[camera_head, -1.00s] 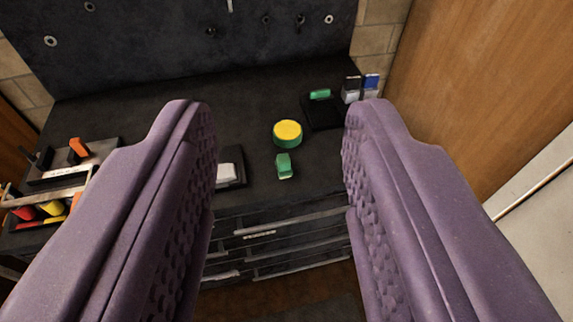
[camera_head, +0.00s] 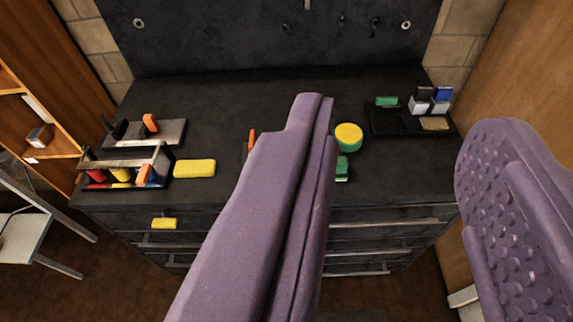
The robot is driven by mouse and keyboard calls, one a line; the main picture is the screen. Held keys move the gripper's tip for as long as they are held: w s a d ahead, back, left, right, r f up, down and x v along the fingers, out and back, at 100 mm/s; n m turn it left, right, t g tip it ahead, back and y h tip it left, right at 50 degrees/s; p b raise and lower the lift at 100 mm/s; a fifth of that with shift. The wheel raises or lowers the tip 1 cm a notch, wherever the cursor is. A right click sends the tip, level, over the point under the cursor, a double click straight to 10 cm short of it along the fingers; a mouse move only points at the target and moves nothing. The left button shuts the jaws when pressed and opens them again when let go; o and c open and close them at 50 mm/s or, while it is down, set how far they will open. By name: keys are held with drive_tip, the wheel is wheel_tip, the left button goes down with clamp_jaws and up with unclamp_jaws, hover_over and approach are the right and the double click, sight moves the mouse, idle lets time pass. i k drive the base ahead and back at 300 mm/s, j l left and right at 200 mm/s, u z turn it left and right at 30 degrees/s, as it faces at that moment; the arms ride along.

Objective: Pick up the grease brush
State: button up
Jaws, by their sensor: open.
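My gripper (camera_head: 388,125) is open and empty, with two purple fingers reaching over the front of a black workbench (camera_head: 230,115). I cannot tell for sure which thing is the grease brush. A round green tin with a yellow top (camera_head: 348,136) stands on the bench, seen between the fingers. A small green piece (camera_head: 342,168) lies just in front of it, partly behind the left finger. An orange upright piece (camera_head: 251,139) shows at the left finger's other side, mostly hidden. No finger is clearly touching any of these.
A black tray (camera_head: 385,122) with a green piece and blue- and black-topped containers stands at the back right. At the left are a rack (camera_head: 160,163) with coloured pieces, a grey holder (camera_head: 172,133) and a yellow block (camera_head: 195,168). Drawers (camera_head: 390,240) front the bench. The back middle is clear.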

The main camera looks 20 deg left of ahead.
sight(341, 173)
drive_tip(key=i+l+u, duration=0.5)
drive_tip(key=i, duration=0.25)
drive_tip(key=i+l+u, duration=0.45)
drive_tip(key=i+l, duration=0.15)
drive_tip(key=i, duration=0.05)
